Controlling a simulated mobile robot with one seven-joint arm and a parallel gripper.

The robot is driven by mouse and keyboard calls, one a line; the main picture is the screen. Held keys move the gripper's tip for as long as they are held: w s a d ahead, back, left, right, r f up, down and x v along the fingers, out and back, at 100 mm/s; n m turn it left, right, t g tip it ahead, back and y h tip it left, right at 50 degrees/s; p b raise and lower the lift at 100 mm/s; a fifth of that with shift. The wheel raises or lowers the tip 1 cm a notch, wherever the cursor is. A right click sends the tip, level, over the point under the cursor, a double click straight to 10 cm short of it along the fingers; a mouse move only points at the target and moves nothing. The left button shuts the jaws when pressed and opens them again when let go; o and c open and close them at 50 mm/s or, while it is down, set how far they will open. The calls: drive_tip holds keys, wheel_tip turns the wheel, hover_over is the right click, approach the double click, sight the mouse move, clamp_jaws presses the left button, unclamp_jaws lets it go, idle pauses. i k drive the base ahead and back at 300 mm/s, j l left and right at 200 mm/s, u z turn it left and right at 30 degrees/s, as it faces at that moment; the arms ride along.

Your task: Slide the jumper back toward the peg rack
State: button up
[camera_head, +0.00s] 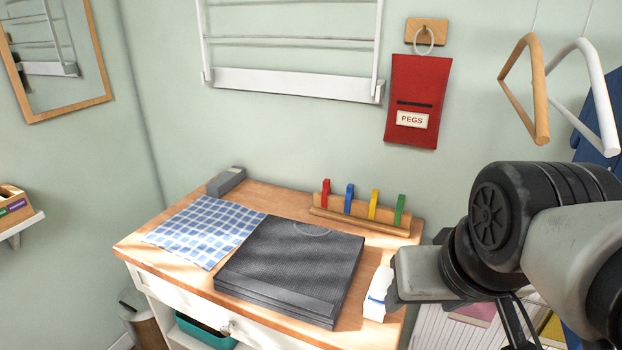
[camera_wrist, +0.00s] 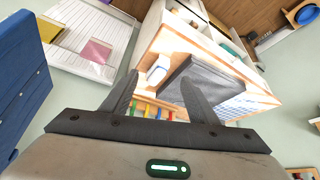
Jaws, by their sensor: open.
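The jumper (camera_head: 292,265) is a dark grey, folded knit lying flat on the wooden top, its near edge by the front of the top. The peg rack (camera_head: 340,214) is a wooden block behind it with red, blue, yellow and green pegs; bare wood shows between them. In the wrist view the jumper (camera_wrist: 205,82) lies beyond my right finger and the peg rack (camera_wrist: 152,108) shows between the fingers. My gripper (camera_wrist: 158,75) is open and empty, apart from the jumper.
A white bottle (camera_head: 377,292) stands right of the jumper. A blue checked cloth (camera_head: 206,230) lies on its left, with a grey block (camera_head: 226,181) behind. A red pegs bag (camera_head: 417,100) and hangers (camera_head: 530,90) hang above. Some bare wood lies between jumper and rack.

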sight(305, 272)
drive_tip(key=k+j, duration=0.45)
drive_tip(key=j, duration=0.2)
drive_tip(key=j+z, duration=0.1)
drive_tip(key=j, duration=0.4)
drive_tip(key=i+j+z, duration=0.1)
drive_tip(key=j, duration=0.4)
drive_tip(key=i+j, duration=0.45)
